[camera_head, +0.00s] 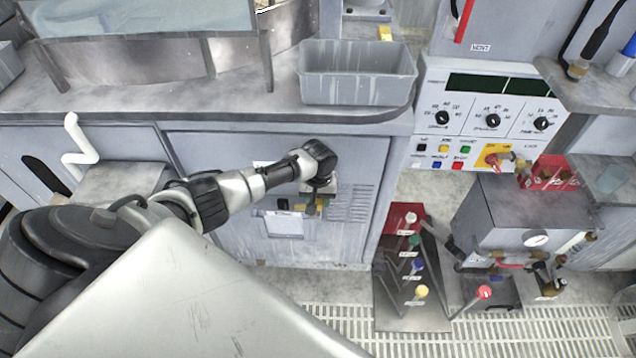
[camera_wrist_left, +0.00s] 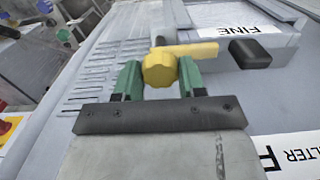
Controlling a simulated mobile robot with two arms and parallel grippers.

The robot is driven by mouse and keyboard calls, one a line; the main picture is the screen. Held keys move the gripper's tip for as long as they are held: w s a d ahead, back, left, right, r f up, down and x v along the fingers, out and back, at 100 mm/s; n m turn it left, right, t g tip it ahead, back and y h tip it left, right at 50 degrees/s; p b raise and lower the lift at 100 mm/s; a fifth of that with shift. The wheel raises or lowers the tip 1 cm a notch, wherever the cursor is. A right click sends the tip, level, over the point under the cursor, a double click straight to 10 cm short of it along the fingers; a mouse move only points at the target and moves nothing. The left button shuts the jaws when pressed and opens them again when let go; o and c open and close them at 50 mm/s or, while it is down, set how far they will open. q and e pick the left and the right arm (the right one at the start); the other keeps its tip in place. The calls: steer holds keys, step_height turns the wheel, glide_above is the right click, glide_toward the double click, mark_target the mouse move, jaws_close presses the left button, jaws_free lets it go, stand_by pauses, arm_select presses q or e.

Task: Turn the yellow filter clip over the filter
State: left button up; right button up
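The yellow filter clip (camera_wrist_left: 160,68) shows in the left wrist view as a faceted knob with a flat bar reaching right. In the head view a small yellow part of it (camera_head: 320,207) shows below my left gripper (camera_head: 319,188), on the grey cabinet front. In the wrist view the green fingers of my left gripper (camera_wrist_left: 160,80) stand on both sides of the knob, with no clear gap. The clip's bar points toward a black handle (camera_wrist_left: 250,53) near a "FINE" label. A "FILTER F" label lies at lower right. The filter itself I cannot make out clearly. My right gripper is out of view.
Vent slots (camera_head: 352,203) are right of the clip. A grey bin (camera_head: 357,88) stands on the worktop above. A lever stand (camera_head: 408,300) with coloured knobs and a grey box with a gauge (camera_head: 525,225) stand to the right. Grating covers part of the floor.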

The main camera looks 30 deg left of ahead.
mark_target(318, 200)
arm_select(q)
steer(key=o, duration=0.4)
steer(key=shift+c, duration=0.2)
steer(key=shift+r, duration=0.1)
step_height(318, 200, up, 11)
steer(key=p, duration=0.1)
steer(key=shift+f, duration=0.2)
